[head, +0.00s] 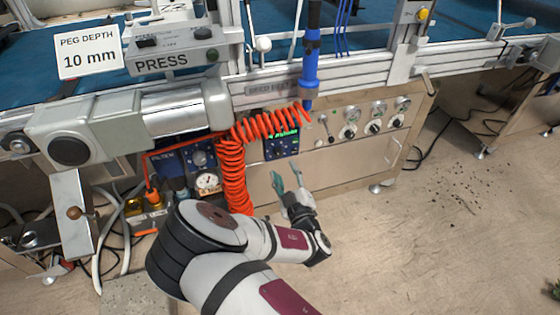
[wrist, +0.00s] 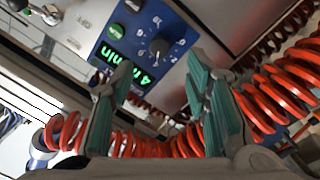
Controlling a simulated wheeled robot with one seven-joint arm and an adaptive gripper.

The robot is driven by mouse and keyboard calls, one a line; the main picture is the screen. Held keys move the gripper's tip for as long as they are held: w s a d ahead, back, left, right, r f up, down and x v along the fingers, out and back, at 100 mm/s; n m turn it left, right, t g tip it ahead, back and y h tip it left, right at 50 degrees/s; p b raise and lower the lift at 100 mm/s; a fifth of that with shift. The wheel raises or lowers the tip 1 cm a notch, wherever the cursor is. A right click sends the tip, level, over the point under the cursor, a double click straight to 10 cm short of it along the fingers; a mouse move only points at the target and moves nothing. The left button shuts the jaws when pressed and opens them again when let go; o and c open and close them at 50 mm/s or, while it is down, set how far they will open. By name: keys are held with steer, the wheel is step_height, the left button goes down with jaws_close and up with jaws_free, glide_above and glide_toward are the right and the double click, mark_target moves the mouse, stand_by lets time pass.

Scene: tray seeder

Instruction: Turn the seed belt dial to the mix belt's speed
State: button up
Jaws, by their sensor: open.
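A blue control panel (head: 282,146) with a lit green display is set in the metal cabinet front, below a plate whose lettering seems to read "SEED BELT" (head: 268,88). In the wrist view the panel (wrist: 128,20) appears tilted. Its green display (wrist: 106,57) seems to read 4 m/min, and a black pointer dial (wrist: 158,47) sits beside it. My gripper (head: 287,176) is open and empty, in front of and below the panel. Its green-padded fingers (wrist: 160,75) lie apart, with the dial seen beyond the gap, not touched. No mix belt reading is legible.
A coiled orange hose (head: 236,170) hangs just left of the panel, and loops of it (wrist: 275,95) show close around my fingers. Several round dials (head: 374,127) sit further right on the cabinet. A press (head: 150,115) stands at left.

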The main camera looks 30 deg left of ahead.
mark_target(279, 155)
steer(key=b+x, duration=0.2)
steer(key=x, duration=0.5)
steer(key=shift+w, duration=0.1)
steer(key=shift+c, duration=0.3)
jaws_close()
